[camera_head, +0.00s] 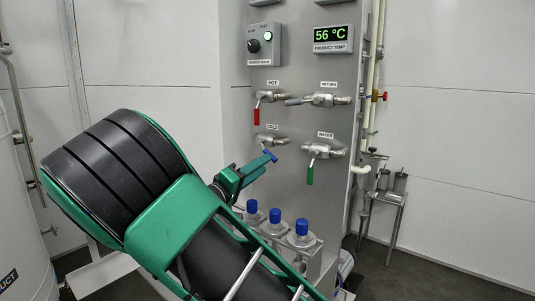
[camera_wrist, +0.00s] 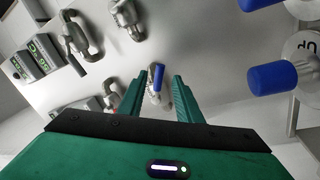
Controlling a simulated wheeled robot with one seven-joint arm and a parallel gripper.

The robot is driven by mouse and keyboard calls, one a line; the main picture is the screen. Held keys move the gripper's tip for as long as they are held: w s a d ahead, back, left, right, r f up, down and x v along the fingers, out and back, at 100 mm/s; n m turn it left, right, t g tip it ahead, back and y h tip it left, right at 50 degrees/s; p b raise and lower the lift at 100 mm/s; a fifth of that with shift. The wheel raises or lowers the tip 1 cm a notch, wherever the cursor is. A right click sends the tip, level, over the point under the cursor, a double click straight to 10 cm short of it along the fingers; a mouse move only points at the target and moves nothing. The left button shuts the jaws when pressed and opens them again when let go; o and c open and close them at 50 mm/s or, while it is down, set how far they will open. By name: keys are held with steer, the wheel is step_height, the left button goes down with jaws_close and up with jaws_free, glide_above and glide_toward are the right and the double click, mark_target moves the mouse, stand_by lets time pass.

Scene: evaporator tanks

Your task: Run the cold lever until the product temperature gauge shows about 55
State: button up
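The product temperature gauge (camera_head: 332,37) reads 56 °C in green digits. My gripper (camera_head: 259,164) is right at the blue handle in the head view; contact cannot be told there. In the wrist view, the fingers of my gripper (camera_wrist: 156,90) are apart, with the blue handle of the cold lever (camera_wrist: 158,77) showing between and just beyond them. There is a visible gap on both sides of the handle.
The red hot lever (camera_head: 256,116) hangs down above the cold one. The green water lever (camera_head: 310,175) hangs down to the right. A control box (camera_head: 264,44) sits upper left on the panel.

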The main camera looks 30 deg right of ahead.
steer(key=x, duration=1)
steer(key=shift+w, duration=0.15)
jaws_close()
